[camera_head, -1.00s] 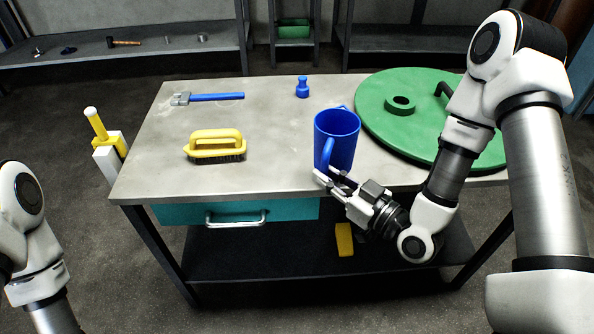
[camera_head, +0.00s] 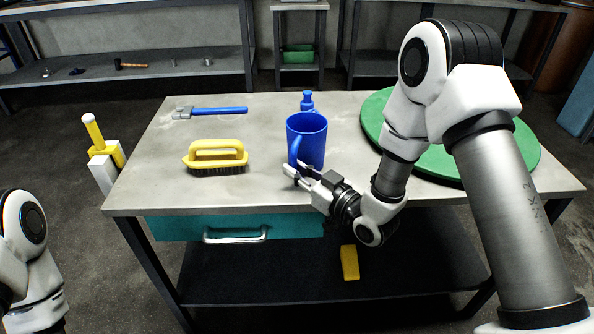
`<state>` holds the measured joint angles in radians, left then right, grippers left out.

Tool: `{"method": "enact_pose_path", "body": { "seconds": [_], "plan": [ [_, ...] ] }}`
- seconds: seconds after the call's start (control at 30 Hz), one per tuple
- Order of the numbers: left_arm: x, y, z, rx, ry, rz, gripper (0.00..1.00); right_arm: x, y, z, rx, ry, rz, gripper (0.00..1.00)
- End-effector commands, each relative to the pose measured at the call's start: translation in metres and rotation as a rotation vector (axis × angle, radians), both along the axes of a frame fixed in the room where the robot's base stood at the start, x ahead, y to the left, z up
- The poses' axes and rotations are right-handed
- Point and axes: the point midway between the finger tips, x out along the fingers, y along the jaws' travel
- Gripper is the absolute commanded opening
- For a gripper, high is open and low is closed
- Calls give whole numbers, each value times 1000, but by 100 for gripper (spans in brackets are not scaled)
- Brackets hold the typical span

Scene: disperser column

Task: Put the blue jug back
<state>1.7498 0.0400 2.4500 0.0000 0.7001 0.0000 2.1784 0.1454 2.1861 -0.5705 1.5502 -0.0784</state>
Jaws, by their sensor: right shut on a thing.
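The blue jug (camera_head: 310,140) is upright at the front middle of the grey workbench (camera_head: 260,145), its handle facing the front. My right gripper (camera_head: 297,176) is shut on the lower part of the jug's handle. I cannot tell whether the jug's base touches the bench top. Of my left arm, only links show at the lower left edge; its gripper is out of view.
A yellow brush (camera_head: 215,157), a blue-handled tool (camera_head: 210,112) and a small blue bottle (camera_head: 307,101) are on the bench. A green round lid (camera_head: 455,160) lies at the right, partly behind my right arm. The teal drawer (camera_head: 180,228) is shut.

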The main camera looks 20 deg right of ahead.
Motion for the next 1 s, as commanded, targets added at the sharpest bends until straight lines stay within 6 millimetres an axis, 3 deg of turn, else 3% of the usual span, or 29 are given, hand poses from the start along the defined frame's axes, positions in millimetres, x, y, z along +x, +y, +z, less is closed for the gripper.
{"method": "enact_pose_path", "body": {
  "seconds": [0.07, 0.1, 0.13, 0.47, 0.57, 0.9, 1.0],
  "plan": [
    [0, 0, -3, 0, 0, 0, 0, 0, 0, -3, 0, 0, 0, 0],
    [0, 0, -1, 0, 0, 0, 0, 0, 0, -2, 0, 0, 0, 29],
    [0, 0, -1, 0, 0, 0, 0, 0, 0, -2, 0, 0, 0, 39],
    [0, 0, 1, 0, 0, 0, 0, 0, 0, 2, 0, -1, 0, 40],
    [0, 0, 0, 0, 0, 0, 0, -8, -6, 0, 1, 2, -3, 40],
    [0, 0, 4, 0, 0, 0, 0, -82, -42, 0, 9, 3, -7, 40],
    [0, 0, 6, 0, 0, 0, 0, -96, -49, -1, 5, 4, -5, 40]
  ]
}}
